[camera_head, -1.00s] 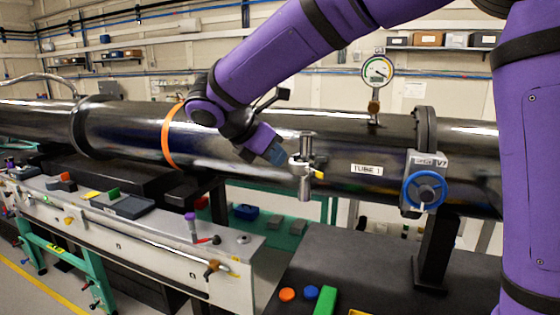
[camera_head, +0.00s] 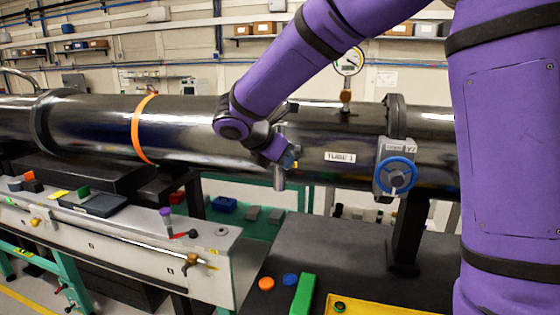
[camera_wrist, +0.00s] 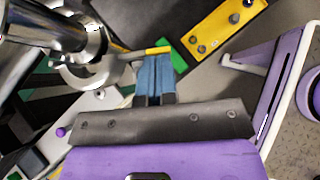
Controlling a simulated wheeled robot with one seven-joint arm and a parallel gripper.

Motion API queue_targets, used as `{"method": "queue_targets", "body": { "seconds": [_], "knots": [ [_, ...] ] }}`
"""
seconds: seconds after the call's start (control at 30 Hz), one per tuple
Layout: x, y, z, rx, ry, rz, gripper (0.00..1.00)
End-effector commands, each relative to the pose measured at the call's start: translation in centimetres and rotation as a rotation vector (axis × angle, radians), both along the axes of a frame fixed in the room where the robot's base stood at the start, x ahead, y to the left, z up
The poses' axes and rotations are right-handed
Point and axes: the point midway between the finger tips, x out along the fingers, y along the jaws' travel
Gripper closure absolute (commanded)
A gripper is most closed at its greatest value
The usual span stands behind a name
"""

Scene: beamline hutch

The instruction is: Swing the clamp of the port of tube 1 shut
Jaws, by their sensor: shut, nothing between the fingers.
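Tube 1 (camera_head: 330,172) is a long glossy dark pipe with a "TUBE 1" label. Its port is a short silver stub (camera_head: 279,180) on the near side, partly hidden by my gripper (camera_head: 287,158). In the wrist view the port (camera_wrist: 40,35) is shiny metal at upper left, with a pale clamp ring (camera_wrist: 85,68) around it. A clamp lever with a yellow tip (camera_wrist: 157,50) sticks out to the right. My gripper's blue fingers (camera_wrist: 154,62) are shut and empty, right at the yellow tip; I cannot tell whether they touch it. The clamp's far side is hidden.
A valve with a blue handwheel (camera_head: 397,176) sits on the tube to the right. A gauge (camera_head: 349,62) stands above. A dark bench (camera_head: 350,245) below holds a yellow block (camera_head: 375,309), a green block (camera_head: 303,295) and small caps. A white rail bench (camera_head: 120,232) is at left.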

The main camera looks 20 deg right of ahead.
Motion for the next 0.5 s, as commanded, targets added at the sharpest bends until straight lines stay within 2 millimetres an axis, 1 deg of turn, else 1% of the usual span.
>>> {"method": "queue_targets", "body": {
  "seconds": [0.27, 0.5],
  "knots": [
    [0.00, -0.05, 0.02, 0.000, -0.001, 0.004, 1.00],
    [0.03, -0.67, 0.02, 0.000, -0.001, 0.052, 1.00]
  ]
}}
